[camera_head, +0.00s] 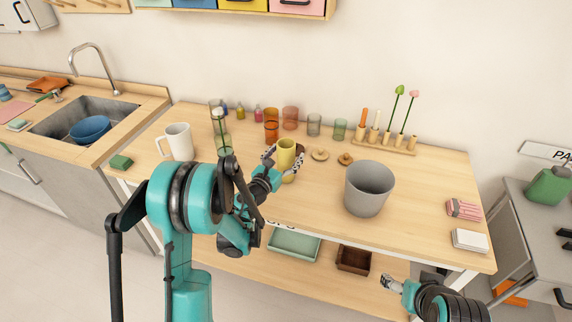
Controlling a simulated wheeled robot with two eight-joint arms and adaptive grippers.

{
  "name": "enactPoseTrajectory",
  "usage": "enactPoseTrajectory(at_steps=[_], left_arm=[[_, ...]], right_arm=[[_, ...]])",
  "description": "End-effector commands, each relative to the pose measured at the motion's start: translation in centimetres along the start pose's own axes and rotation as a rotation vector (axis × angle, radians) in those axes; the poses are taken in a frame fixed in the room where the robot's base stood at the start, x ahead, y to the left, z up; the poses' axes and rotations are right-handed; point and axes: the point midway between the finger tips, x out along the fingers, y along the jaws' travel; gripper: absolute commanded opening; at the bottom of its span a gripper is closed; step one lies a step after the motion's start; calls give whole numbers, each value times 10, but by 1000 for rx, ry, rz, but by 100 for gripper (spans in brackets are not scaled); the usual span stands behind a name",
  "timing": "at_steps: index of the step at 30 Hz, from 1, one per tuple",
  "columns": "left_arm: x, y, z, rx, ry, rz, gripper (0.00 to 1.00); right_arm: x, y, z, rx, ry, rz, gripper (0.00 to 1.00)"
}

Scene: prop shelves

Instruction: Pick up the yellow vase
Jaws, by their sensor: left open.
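The yellow vase (287,150) stands upright on the wooden table, left of the middle. My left gripper (284,162) is open, with its fingers on either side of the vase near its lower part. I cannot tell whether the fingers touch it. The lower front of the vase is partly hidden by the gripper. My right gripper (392,284) is low at the bottom right, in front of the table and away from the vase. It is too small to tell whether its fingers are open or shut.
A grey bucket (369,188) stands right of the vase. Orange and clear glasses (271,131) stand behind it, with wooden lids (320,155) to the right. A white mug (178,142) is at the left. The table's right middle (430,190) is mostly clear.

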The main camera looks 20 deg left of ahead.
Motion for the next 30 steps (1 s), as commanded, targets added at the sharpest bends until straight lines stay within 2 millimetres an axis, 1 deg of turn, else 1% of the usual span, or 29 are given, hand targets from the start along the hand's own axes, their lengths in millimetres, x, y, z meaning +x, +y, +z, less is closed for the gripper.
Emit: enactPoseTrajectory(at_steps=[3,4,5,6,8,9,11,12,19,23,26,29,30], left_arm=[[0,0,0,0,0,0,77],[0,0,0,0,0,0,72],[0,0,0,0,0,0,64],[0,0,0,-1,0,0,54],[0,0,0,-1,0,0,38],[0,0,0,-1,0,0,27],[0,0,0,-1,0,0,11],[0,0,0,0,0,0,6],[0,0,1,-1,0,0,6],[-1,0,8,-1,0,0,6],[0,0,18,-1,0,0,6],[-1,0,33,-1,0,0,6],[0,0,41,-1,0,0,6]], right_arm=[[0,0,0,0,0,0,77],[0,0,0,0,0,0,77],[0,0,0,0,0,0,77],[0,0,0,0,0,0,77],[0,0,0,0,0,0,77],[0,0,0,0,0,0,77],[0,0,0,0,0,0,77],[0,0,0,0,0,0,77],[-1,0,-1,0,0,0,77],[-4,0,-3,0,0,0,77],[-8,0,-6,0,0,0,77],[-15,0,-11,0,0,0,77],[-18,0,-13,0,0,0,77]])
